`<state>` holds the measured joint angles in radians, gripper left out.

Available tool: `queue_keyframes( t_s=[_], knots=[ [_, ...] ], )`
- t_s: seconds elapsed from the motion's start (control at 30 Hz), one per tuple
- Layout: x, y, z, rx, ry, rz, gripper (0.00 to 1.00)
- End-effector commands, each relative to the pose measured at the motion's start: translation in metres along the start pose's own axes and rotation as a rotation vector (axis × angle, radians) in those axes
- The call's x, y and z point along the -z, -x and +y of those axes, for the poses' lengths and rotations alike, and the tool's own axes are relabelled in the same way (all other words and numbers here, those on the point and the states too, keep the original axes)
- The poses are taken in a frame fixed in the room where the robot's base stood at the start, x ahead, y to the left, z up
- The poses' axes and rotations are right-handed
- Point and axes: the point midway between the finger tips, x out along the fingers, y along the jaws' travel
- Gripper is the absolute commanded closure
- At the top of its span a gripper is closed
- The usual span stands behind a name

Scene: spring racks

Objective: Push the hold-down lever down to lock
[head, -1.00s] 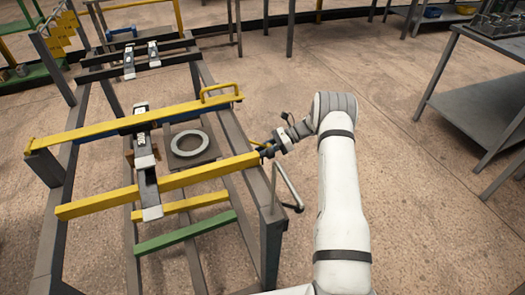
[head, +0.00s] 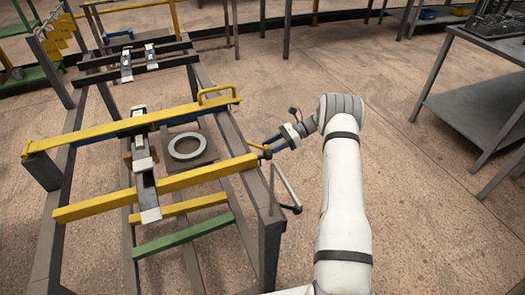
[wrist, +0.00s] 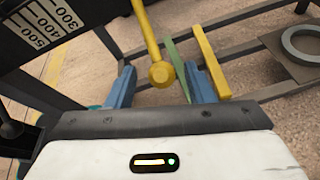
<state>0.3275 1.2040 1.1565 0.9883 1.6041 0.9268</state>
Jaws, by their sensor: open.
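A yellow rod with a round knob (wrist: 160,72), which looks like the hold-down lever, comes down between my fingers in the wrist view. In the head view a small yellow piece (head: 258,146) shows by my fingertips, at the rack's right side. My gripper (head: 270,147) is open, with its blue fingers pointing left at the rack. In the wrist view the fingers of my gripper (wrist: 160,85) stand on either side of the knob, with a gap to each. I cannot tell whether it touches them. The lever's pivot is hidden.
The grey rack (head: 50,240) carries yellow bars (head: 95,206) and a flat ring (head: 188,146) on a plate. A bent grey rod (head: 285,183) with a black end stands near my gripper. A numbered scale (wrist: 45,22) is close in the wrist view. A table (head: 470,105) stands right; floor between is clear.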

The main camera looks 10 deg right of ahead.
Motion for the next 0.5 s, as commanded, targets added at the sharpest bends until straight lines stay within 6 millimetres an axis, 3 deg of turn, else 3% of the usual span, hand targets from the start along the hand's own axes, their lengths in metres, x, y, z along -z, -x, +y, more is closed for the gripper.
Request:
queue_keyframes(
  t_s=[0.2, 0.5],
  knots=[
    [0.000, 0.028, 0.000, -0.001, 0.000, 0.000, 0.52],
    [0.000, 0.033, 0.001, -0.002, -0.001, 0.000, 0.52]
  ],
)
